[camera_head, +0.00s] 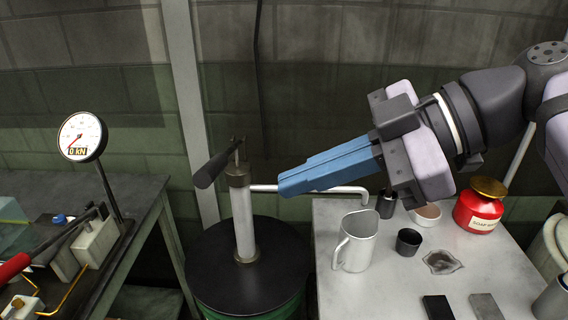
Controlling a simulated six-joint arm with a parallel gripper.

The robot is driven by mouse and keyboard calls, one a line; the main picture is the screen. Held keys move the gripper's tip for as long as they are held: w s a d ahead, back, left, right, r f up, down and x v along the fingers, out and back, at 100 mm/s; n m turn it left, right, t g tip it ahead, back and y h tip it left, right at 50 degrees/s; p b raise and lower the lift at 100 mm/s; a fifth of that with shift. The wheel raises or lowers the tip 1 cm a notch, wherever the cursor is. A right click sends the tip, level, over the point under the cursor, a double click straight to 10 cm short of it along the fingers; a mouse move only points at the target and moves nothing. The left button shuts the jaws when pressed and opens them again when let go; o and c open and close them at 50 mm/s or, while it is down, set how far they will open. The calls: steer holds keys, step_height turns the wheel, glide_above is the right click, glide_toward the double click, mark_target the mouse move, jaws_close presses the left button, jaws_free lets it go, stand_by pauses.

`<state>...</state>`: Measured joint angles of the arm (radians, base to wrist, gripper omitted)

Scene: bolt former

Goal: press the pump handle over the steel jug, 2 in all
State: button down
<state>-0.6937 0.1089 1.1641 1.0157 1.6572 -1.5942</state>
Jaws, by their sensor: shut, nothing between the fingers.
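The pump (243,217) stands upright on a dark round drum lid. Its black handle (212,170) tilts down to the left from the top of the pump. A thin spout (315,189) runs right from the pump and bends down at its end above the steel jug. The steel jug (357,245) stands upright on the light table, its handle facing left. My gripper (281,186) has blue fingers, shut and empty. It points left, above the spout and to the right of the pump, apart from the handle.
A dial gauge (82,136) rises from the left bench. The wall is behind.

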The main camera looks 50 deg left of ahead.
steer(key=w+a+r+m+g+h+p, duration=0.3)
steer(key=r+p, duration=0.7)
steer(key=p, duration=1.4)
steer(key=w+a, duration=0.2)
steer(key=a, duration=0.1)
steer(key=shift+w+r+m, duration=0.25)
steer(key=shift+r+m, duration=0.05)
steer(key=shift+r, duration=0.1)
steer(key=shift+s, duration=0.1)
